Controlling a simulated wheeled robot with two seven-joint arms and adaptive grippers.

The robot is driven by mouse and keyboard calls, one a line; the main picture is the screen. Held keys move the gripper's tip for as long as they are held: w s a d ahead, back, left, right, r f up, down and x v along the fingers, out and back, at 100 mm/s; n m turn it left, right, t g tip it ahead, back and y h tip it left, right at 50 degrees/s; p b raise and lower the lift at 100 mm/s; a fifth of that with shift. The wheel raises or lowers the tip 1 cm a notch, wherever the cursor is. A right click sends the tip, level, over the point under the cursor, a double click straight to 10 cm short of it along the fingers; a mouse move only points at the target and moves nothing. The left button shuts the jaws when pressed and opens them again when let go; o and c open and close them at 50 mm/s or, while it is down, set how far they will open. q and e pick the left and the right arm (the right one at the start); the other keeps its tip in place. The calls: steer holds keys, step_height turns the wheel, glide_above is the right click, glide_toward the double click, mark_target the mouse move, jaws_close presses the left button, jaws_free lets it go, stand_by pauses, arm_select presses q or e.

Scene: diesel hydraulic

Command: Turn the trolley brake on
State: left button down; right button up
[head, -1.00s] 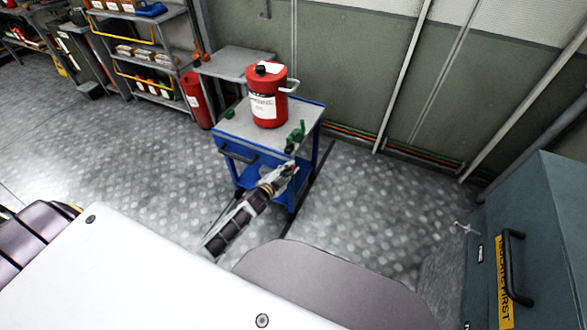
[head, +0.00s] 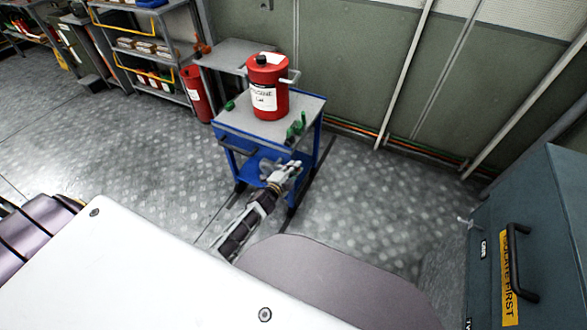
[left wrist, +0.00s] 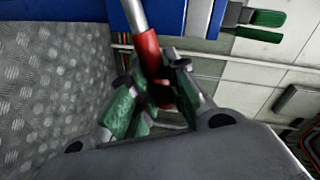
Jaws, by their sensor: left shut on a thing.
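The blue trolley (head: 238,137) with a grey top stands in the middle of the head view. My left gripper (head: 287,168) is low at its near right side, below the top. In the left wrist view the gripper (left wrist: 152,95) is shut around the red grip (left wrist: 147,52) of a lever with a bare metal shaft (left wrist: 135,14). The shaft runs up beside the blue trolley body. The fingers hide the grip's lower end. In the head view the hand hides the lever. My right gripper is in neither view.
A red canister (head: 267,88) and green items (head: 296,128) are on the trolley top. A grey table (head: 232,56) and a shelf rack (head: 150,48) stand behind. A blue-grey cabinet (head: 545,220) is at the right. Patterned floor (head: 120,150) is clear to the left.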

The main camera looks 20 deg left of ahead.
arm_select(q)
steer(key=shift+f, duration=0.1)
steer(key=c, duration=1.4)
jaws_free()
steer(key=shift+o, duration=0.2)
steer(key=shift+s, duration=0.1)
steer(key=s+a+r, duration=0.1)
steer(key=s+r, duration=0.1)
steer(key=s, duration=0.9)
steer(key=shift+s+r, duration=0.15)
steer(key=shift+s, duration=0.15)
